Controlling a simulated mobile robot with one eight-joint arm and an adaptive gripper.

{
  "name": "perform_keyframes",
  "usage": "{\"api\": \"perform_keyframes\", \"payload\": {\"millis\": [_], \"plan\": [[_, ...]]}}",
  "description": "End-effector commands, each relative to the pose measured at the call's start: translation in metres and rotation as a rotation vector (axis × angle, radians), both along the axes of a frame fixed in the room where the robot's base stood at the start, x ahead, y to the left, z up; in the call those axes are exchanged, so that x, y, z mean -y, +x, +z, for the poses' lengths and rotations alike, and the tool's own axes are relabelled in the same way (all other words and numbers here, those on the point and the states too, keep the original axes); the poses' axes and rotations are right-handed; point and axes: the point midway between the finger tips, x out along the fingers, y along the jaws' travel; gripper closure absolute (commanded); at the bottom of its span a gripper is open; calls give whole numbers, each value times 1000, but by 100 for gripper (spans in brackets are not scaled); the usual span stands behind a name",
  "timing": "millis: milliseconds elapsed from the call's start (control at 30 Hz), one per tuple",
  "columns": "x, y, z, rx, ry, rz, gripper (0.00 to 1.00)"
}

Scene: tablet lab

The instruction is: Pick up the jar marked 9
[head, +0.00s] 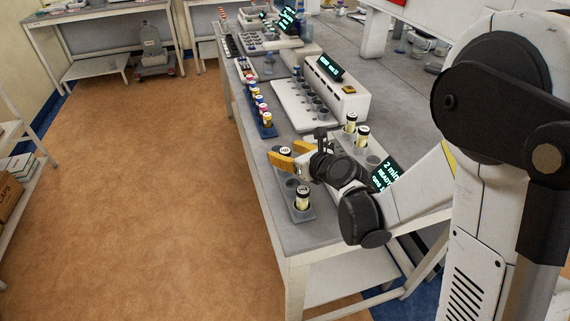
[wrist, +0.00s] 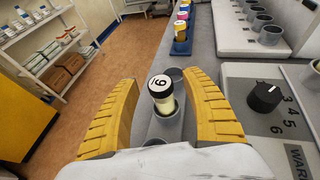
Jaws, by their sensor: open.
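A jar (wrist: 162,97) with a black-rimmed cap and white label stands upright in a holder of the grey rack (wrist: 186,122). Its label looks like a 9 or a 6 with a short bar; I cannot tell which for sure. In the wrist view my gripper (wrist: 164,78) is open, with one yellow finger on each side of this jar and gaps between. In the head view the gripper (head: 283,155) is over the bench's left edge, with a jar cap between its fingers. Another jar (head: 302,197) stands at the rack's near end.
Two jars (head: 357,130) stand on a device with a "2 min" screen (head: 385,173) right of my gripper. A blue rack (head: 265,126) of coloured-cap jars lies farther along the bench. A white machine (head: 335,92) with cups stands beside it. The floor (head: 150,200) at left is clear.

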Motion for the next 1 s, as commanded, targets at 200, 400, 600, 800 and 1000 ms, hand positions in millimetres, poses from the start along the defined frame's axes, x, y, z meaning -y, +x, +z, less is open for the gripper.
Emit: {"api": "perform_keyframes", "payload": {"millis": [200,400,600,800,1000], "plan": [[-4,5,-2,0,0,0,44],[-3,5,-2,1,-1,0,89],[-3,5,-2,1,-1,0,100],[-3,5,-1,1,-1,0,100],[-3,4,14,1,-1,0,100]]}}
